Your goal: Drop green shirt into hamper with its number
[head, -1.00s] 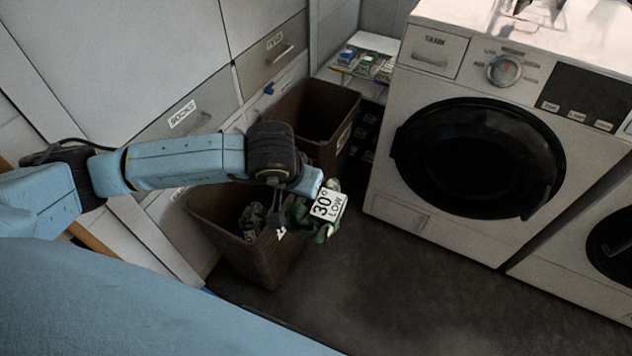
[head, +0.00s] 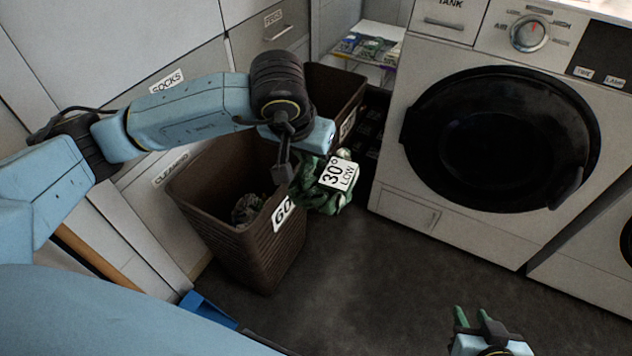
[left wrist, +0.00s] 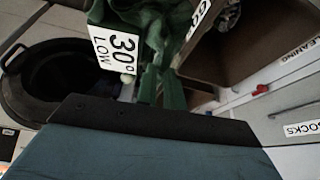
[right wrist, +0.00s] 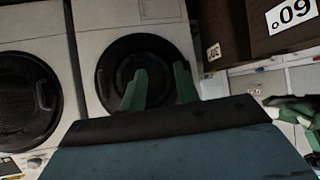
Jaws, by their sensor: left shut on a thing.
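The green shirt (head: 322,195) hangs bunched from my left gripper (head: 312,158), with a white "30° LOW" tag (head: 338,173). In the left wrist view the shirt (left wrist: 165,25) is at the tips of my left gripper (left wrist: 160,82), which is shut on it. The shirt is just right of the near brown hamper (head: 265,250), outside its rim. That hamper's label reads 60° in the right wrist view (right wrist: 290,14). The far brown hamper (head: 345,90) is behind my left arm; its label is partly hidden. My right gripper (head: 474,322) is open and empty; its fingers stand apart in its wrist view (right wrist: 160,88).
A dark grey cloth (head: 247,208) lies in the near hamper. A white washing machine (head: 400,205) stands to the right, with another beside it. Drawers and a cabinet line the left. A shelf with packets (head: 368,48) is at the back. The floor (head: 400,270) between is clear.

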